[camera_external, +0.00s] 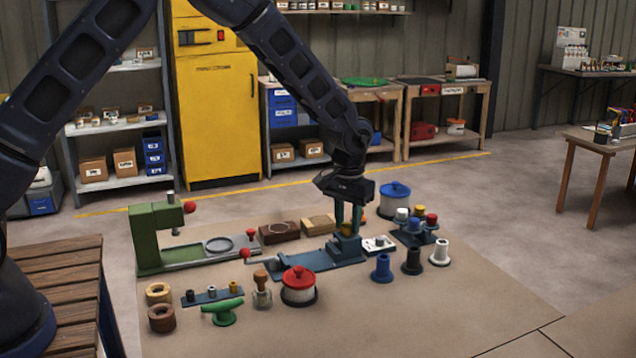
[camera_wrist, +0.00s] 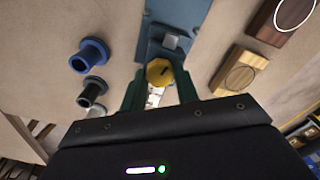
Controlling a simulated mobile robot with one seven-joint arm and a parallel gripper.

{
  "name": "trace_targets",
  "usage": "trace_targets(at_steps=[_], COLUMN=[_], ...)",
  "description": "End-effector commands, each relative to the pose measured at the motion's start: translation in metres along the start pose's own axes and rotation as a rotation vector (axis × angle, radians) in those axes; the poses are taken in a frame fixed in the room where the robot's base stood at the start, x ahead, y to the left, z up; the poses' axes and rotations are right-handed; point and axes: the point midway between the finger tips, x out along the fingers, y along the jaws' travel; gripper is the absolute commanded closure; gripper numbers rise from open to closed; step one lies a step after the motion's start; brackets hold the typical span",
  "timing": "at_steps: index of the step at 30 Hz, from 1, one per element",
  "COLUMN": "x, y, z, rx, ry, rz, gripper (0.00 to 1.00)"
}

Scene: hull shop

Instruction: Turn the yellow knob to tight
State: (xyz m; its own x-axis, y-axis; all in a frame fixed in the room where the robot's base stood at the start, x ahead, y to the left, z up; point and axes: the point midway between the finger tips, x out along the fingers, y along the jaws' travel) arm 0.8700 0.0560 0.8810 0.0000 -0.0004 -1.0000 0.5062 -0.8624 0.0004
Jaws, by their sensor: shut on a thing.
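The yellow knob (camera_external: 347,229) sits on a blue block at the right end of a blue fixture (camera_external: 300,262) on the floor mat. In the wrist view the knob (camera_wrist: 159,71) shows its faceted top with a dark mark, between my two green fingers. My gripper (camera_external: 347,218) points straight down over the block, its fingers on either side of the knob and shut on it. In the wrist view my gripper (camera_wrist: 159,88) hides the near side of the knob. I cannot make out a tight mark.
A green press (camera_external: 150,238) stands to the left. A red-lidded pot (camera_external: 298,287) is in front, with a blue-lidded pot (camera_external: 394,200) behind. Blue, black and white flanged pieces (camera_external: 412,262) stand at the right. Two wooden blocks (camera_external: 279,232) lie behind. The front right of the mat is clear.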

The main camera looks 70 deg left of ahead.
Motion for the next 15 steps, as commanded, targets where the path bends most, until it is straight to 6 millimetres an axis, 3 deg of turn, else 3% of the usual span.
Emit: trace_targets(at_steps=[15], x=[-0.0003], y=[0.0002], z=[-0.0002], rx=[0.491], ry=[0.001], rz=[0.000], gripper=[0.92])
